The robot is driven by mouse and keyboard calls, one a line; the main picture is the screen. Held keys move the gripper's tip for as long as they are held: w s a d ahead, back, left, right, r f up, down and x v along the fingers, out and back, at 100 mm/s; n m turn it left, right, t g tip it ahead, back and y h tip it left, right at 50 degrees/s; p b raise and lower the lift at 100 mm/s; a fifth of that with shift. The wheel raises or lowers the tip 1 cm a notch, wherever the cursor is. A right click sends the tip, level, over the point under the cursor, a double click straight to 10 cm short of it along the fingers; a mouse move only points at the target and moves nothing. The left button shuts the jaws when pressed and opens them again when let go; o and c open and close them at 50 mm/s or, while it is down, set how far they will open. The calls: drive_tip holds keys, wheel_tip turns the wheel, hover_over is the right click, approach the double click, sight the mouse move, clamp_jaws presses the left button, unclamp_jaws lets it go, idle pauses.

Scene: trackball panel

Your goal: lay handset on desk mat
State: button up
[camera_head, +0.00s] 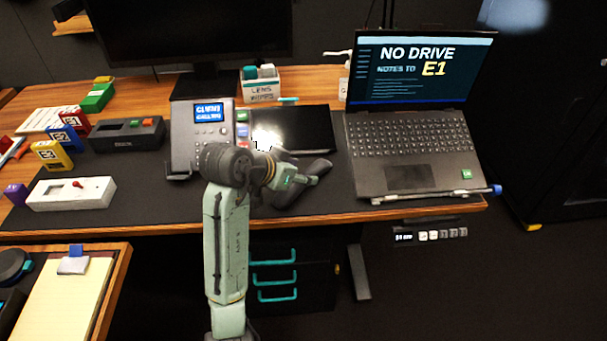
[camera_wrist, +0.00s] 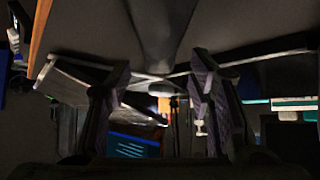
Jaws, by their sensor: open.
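The dark handset (camera_head: 318,166) lies on the black desk mat (camera_head: 130,205), at a slant between the phone base (camera_head: 208,135) and the laptop. My gripper (camera_head: 312,180) is at the handset and covers part of it in the head view. In the wrist view, the two fingers of my gripper (camera_wrist: 160,85) stand apart. A long dark grey shape, likely the handset (camera_wrist: 163,30), runs down from the top edge toward the gap between them. No grip on it shows. Whether a finger touches it cannot be told. The phone base's screen is lit blue.
An open laptop (camera_head: 412,150) stands right of the handset, with a blue-tipped pen along its front edge. A dark tablet (camera_head: 305,125) lies behind the handset. A lens wipes box (camera_head: 262,88) is at the back. Colored blocks and a white switch box (camera_head: 72,193) sit left.

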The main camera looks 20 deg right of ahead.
drive_tip(key=b+v, duration=0.1)
drive_tip(key=v, duration=0.8)
drive_tip(key=shift+s+a+r, duration=0.1)
drive_tip(key=shift+r, duration=0.1)
drive_tip(key=shift+r, duration=0.1)
